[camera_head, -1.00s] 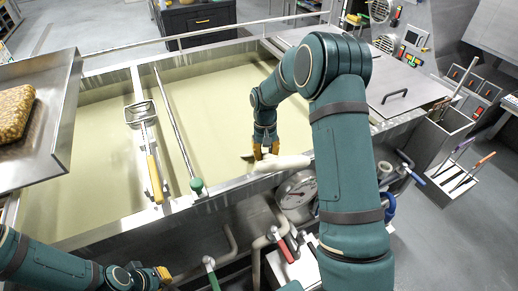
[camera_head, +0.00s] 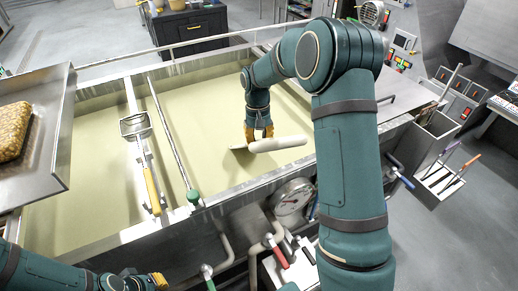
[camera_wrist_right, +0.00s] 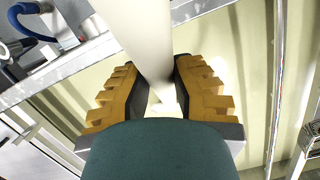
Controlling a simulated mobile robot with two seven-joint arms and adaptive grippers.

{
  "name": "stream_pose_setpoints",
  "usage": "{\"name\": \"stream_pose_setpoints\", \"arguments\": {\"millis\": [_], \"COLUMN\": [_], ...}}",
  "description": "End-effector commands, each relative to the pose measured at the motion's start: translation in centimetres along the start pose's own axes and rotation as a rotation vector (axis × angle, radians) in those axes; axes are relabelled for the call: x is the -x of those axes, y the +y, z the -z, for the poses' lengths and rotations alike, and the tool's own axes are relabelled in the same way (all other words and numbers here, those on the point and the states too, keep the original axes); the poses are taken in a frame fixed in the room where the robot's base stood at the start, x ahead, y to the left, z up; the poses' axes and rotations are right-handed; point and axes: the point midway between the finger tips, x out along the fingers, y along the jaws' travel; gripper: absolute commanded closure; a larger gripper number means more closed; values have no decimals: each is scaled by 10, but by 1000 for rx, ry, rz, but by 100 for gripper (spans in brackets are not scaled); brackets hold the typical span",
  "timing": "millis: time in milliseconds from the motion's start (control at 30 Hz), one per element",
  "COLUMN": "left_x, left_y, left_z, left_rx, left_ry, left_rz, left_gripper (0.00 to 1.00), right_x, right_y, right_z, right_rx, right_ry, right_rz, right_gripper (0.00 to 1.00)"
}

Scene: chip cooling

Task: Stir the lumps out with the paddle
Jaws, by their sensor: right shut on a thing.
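The paddle has a thick white handle (camera_head: 278,144) and lies tilted in my right gripper (camera_head: 260,137), over the right compartment of the vat (camera_head: 195,97). A small dark part of it shows left of the fingers, near the pale yellow-green liquid; whether it dips in I cannot tell. In the right wrist view the orange-padded fingers (camera_wrist_right: 162,95) close around the white handle (camera_wrist_right: 145,40). No separate lumps can be made out in the liquid. My left gripper (camera_head: 158,281) is low at the left, outside the vat's front wall; its jaw opening is unclear.
A skimmer with a yellow handle (camera_head: 152,190) lies across the vat. A rod with a green knob (camera_head: 193,197) runs beside it. A metal tray (camera_head: 55,155) with a tan lumpy block (camera_head: 14,130) stands at left. A gauge (camera_head: 293,197) and valves are on the front.

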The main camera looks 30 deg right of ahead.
Motion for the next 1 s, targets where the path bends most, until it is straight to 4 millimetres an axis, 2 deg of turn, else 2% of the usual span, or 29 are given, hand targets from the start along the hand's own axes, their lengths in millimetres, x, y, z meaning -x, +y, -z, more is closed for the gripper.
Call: {"name": "stream_pose_setpoints", "arguments": {"millis": [100, 700, 833, 1000], "left_x": [0, 0, 0, 0], "left_y": [0, 0, 0, 0], "left_z": [0, 0, 0, 0], "left_rx": [0, 0, 0, 0], "left_ry": [0, 0, 0, 0], "left_rz": [0, 0, 0, 0], "left_gripper": [100, 100, 100, 100], "right_x": [21, 112, 126, 132], "right_y": [-1, -2, -2, -2], "right_z": [-3, -21, -24, -25], "right_rx": [1, 1, 1, 1], "right_ry": [7, 6, 6, 3], "right_rz": [1, 2, 2, 1], "right_gripper": [100, 100, 100, 100]}}
